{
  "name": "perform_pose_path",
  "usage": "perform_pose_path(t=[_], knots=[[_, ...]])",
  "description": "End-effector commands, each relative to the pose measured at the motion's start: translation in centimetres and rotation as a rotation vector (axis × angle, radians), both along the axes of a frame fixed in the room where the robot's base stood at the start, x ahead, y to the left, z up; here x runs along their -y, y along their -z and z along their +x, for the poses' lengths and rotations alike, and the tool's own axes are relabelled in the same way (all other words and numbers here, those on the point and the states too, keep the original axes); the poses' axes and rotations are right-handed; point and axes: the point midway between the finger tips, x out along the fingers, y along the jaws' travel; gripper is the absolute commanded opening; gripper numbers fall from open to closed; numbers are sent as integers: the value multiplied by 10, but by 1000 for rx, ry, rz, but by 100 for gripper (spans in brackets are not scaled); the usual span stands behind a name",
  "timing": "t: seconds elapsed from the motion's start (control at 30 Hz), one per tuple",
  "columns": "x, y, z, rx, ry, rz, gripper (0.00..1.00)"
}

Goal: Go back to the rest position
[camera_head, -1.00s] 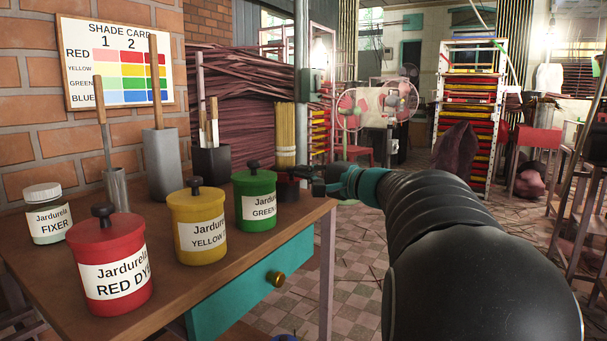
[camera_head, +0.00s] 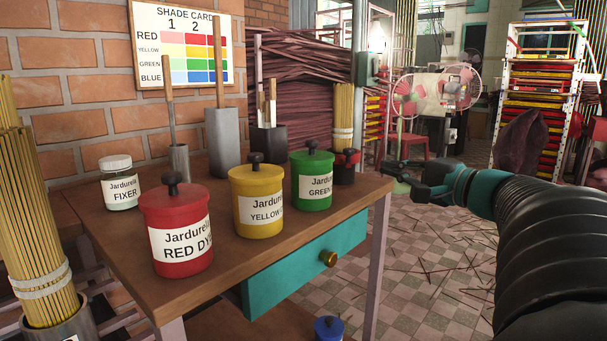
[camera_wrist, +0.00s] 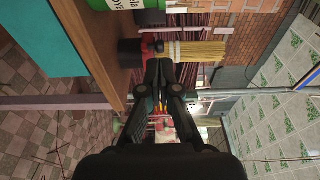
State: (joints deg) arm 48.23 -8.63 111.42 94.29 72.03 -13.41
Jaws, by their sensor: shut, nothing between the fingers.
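My gripper (camera_head: 391,170) is in the head view, just off the right end of the wooden table (camera_head: 215,262). Its fingers are shut and hold nothing. In the wrist view my gripper (camera_wrist: 157,68) points towards the bundle of yellow sticks (camera_wrist: 195,50) in its dark and red holder. In the head view that bundle (camera_head: 343,112) stands at the table's back right corner, left of my gripper and apart from it. The wrist view does not show clearly how far the fingertips are from the holder.
Red (camera_head: 176,230), yellow (camera_head: 257,200) and green (camera_head: 312,180) dye jars and a white-lidded fixer jar (camera_head: 118,186) stand on the table. A teal drawer (camera_head: 300,268) juts below. A large stick bundle (camera_head: 35,220) stands at left. The tiled floor at right has scattered sticks.

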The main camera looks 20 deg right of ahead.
Motion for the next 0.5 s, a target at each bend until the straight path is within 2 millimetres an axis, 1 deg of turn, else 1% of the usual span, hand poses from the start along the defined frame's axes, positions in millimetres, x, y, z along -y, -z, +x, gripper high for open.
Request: perform_pose_path(t=[0.07,0.17,0.27,0.3,0.33,0.4,0.47,0.5], knots=[[-3,1,0,-7,-5,-5,0],[-23,6,-1,-47,-36,-37,0],[-65,21,-8,-139,-101,-114,0],[-85,30,-14,-185,-135,-162,0],[-99,38,-20,-223,-161,-201,0],[-131,57,-37,-304,-220,-301,0],[-153,73,-54,-368,-267,-394,0],[-166,83,-66,-405,-295,-458,0]])
